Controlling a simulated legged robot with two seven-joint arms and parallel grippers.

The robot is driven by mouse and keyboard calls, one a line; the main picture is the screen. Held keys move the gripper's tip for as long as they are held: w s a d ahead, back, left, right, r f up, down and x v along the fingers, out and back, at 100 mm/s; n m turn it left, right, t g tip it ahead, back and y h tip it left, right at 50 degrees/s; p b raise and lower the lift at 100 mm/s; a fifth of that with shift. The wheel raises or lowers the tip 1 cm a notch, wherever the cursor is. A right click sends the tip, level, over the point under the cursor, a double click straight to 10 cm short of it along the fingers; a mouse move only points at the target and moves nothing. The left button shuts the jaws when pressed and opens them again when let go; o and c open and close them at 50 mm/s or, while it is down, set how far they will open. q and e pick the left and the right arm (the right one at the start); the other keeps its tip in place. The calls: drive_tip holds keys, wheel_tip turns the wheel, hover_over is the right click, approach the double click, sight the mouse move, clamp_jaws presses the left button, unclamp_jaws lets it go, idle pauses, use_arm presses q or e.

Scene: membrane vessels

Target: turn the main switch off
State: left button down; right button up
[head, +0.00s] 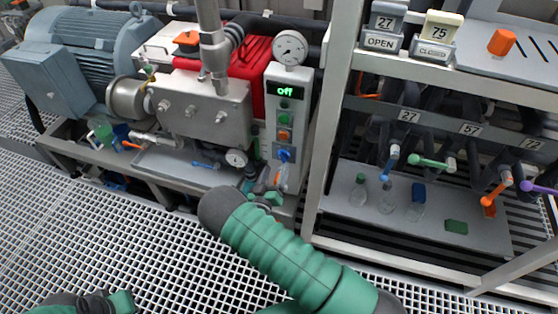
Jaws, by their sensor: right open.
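The grey control panel (304,82) stands upright beside the pump unit, and its small display (286,92) reads "off" in green. Below the display are several round buttons. Under them is a blue rotary knob (284,155), which looks like the main switch; its exact angle is too small to tell. My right gripper (270,188) is open just below the knob, partly hidden by my forearm and wrist. I cannot tell whether it touches the knob. My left gripper (122,301) shows only partly at the lower left, away from the panel, and its jaws are unclear.
A pressure gauge (290,47) sits above the panel. The blue motor (95,45) and red pump housing (250,72) stand to the left. A metal rack (480,98) with numbered tags, coloured valves and small bottles stands to the right. The grating floor (110,215) in front is clear.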

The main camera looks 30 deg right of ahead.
drive_tip(key=v, duration=0.6)
drive_tip(key=shift+s+a, duration=0.25)
drive_tip(key=shift+a, duration=0.1)
drive_tip(key=shift+w, duration=0.15)
